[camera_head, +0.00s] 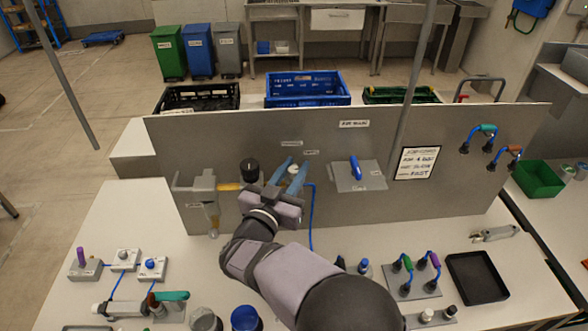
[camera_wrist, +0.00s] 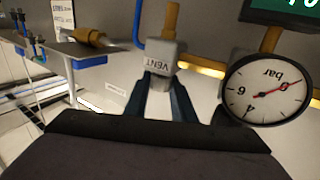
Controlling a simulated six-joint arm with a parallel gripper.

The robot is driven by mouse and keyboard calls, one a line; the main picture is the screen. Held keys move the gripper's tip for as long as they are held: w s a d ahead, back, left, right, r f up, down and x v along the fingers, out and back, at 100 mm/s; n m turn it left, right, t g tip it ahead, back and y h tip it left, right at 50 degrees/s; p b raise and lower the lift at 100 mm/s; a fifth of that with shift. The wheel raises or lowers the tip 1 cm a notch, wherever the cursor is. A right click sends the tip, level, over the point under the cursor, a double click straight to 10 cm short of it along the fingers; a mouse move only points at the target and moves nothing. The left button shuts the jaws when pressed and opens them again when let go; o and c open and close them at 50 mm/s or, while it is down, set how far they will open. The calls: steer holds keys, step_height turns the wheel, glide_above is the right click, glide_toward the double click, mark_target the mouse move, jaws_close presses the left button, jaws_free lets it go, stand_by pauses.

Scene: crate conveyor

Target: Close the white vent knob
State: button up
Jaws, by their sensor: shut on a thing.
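The white vent knob (camera_head: 293,169) is on the grey upright panel (camera_head: 333,207), between the blue fingers of my gripper (camera_head: 297,164). In the wrist view, the grey block (camera_wrist: 158,56) marked VENT, its lettering upside down, is ahead of the fingers. My gripper (camera_wrist: 160,88) is shut on the vent knob, one finger on each side. The fingers and the dark palm hide much of the knob, and I cannot tell how far it is turned.
A pressure gauge (camera_wrist: 268,90) is close beside the fingers, with brass pipe behind. A blue hose (camera_head: 312,220) runs down the panel. A plate with a blue handle (camera_head: 355,168) is to the right. Small fixtures and a black tray (camera_head: 476,279) stand on the white table.

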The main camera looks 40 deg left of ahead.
steer(key=shift+f+y+b, duration=0.1)
steer(key=shift+y+b, duration=0.2)
steer(key=n+y+b, duration=0.1)
steer(key=n+g+y+b, duration=0.1)
steer(key=b, duration=0.1)
steer(key=n+g+y+b, duration=0.1)
steer(key=y, duration=0.1)
steer(key=shift+w+d+f+b, duration=0.1)
steer(key=shift+d+f+b, duration=0.05)
steer(key=shift+f+b, duration=0.15)
steer(key=n+g+y+b, duration=0.4)
steer(key=b, duration=0.3)
steer(key=shift+r, duration=0.1)
steer(key=shift+r+n+g+y+b, duration=0.1)
steer(key=shift+n+g+y+b, duration=0.7)
steer(key=shift+g, duration=0.4)
steer(key=shift+r+n+g+y, duration=0.15)
steer(key=shift+n+g+y, duration=0.35)
steer(key=shift+g, duration=0.4)
steer(key=shift+r+n+g, duration=0.15)
steer(key=shift+n+g, duration=0.35)
steer(key=shift+g, duration=0.1)
steer(key=o, duration=1.1)
steer(key=shift+c, duration=0.2)
